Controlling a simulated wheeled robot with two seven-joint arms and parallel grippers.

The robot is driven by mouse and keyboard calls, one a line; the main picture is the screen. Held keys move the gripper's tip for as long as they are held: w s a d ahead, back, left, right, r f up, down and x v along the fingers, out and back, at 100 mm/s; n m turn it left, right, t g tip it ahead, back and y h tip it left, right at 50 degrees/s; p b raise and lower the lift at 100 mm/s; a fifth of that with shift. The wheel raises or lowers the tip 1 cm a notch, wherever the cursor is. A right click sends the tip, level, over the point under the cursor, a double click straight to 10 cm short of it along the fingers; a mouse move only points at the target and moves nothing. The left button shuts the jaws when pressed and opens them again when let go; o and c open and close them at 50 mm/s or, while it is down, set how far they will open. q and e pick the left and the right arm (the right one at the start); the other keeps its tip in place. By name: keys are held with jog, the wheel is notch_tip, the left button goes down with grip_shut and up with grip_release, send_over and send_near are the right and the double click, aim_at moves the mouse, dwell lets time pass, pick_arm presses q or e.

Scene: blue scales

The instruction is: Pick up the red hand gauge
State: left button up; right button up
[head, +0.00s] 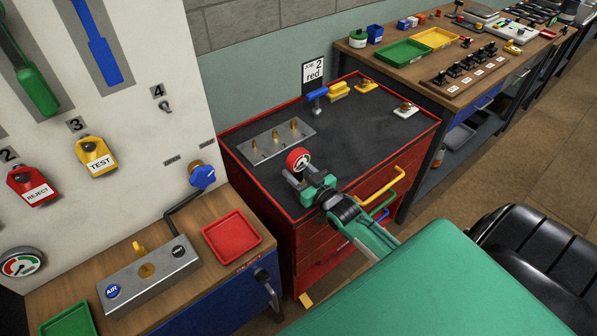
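The red hand gauge (298,160), with a red rim and a white dial, is on the dark top of the red tool cabinet, near its front left part. My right gripper (309,177) comes in from the lower right and is right at the near side of the gauge. Its fingers look spread apart, with the gauge's lower part near or between them. The lower part of the gauge is partly hidden by the gripper, and I cannot tell whether they touch. My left gripper is not in view.
A metal block with brass fittings (270,146) lies behind the gauge. Blue (317,95) and yellow (338,90) tools stand at the cabinet's back. The cabinet's raised red rim (265,189) borders the top. A red tray (231,238) sits on the wooden bench at left.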

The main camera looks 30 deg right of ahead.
grip_shut()
